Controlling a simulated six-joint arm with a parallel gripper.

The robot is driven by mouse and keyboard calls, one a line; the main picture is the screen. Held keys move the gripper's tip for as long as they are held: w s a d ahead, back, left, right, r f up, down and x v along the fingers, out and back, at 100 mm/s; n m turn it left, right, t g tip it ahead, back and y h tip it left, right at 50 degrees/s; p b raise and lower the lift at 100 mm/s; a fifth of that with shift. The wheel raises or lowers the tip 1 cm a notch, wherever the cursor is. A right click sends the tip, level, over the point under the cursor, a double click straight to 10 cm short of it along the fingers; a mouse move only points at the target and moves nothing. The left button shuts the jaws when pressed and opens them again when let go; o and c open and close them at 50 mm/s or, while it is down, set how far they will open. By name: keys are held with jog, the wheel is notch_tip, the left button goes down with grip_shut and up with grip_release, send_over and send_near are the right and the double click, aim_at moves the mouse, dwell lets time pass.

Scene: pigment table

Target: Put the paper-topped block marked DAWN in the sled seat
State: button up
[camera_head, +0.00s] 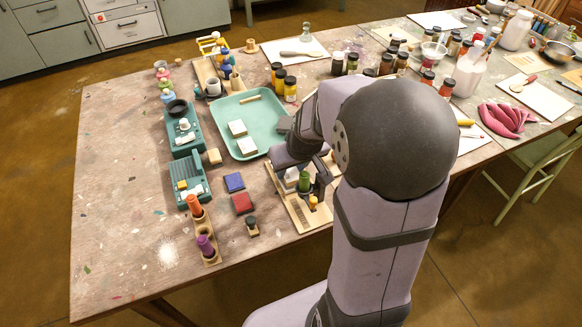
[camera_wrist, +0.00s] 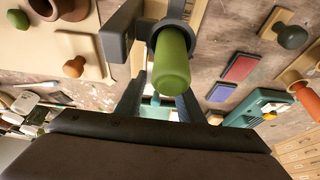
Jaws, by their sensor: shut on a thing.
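Two pale paper-topped blocks lie in the mint-green tray (camera_head: 268,138): an upper one (camera_head: 237,127) and a lower one (camera_head: 247,146). Their marks are too small to read, so I cannot tell which is DAWN. A teal ribbed fixture (camera_head: 184,170) stands left of the tray, with a yellow piece and a pale piece on it. I cannot tell whether it is the sled. My gripper (camera_head: 304,172) is over the wooden board (camera_head: 306,222) at the front edge. It appears shut around a green cylindrical handle (camera_wrist: 173,62). The handle's lower end is hidden.
A second teal fixture (camera_head: 187,145) with a black dish stands behind the ribbed one. A blue pad (camera_head: 234,182), a red pad (camera_head: 242,203) and a dark-knobbed stamp (camera_head: 251,226) lie left of the board.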

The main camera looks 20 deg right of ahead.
jog(key=shift+f+b, duration=0.3)
jog(key=shift+f, duration=0.15)
dwell(0.4)
jog(key=o, duration=1.1)
jog(key=shift+o, duration=0.4)
jog(key=o, duration=0.4)
jog(key=shift+r+p, duration=3.6)
jog(key=shift+r, duration=0.45)
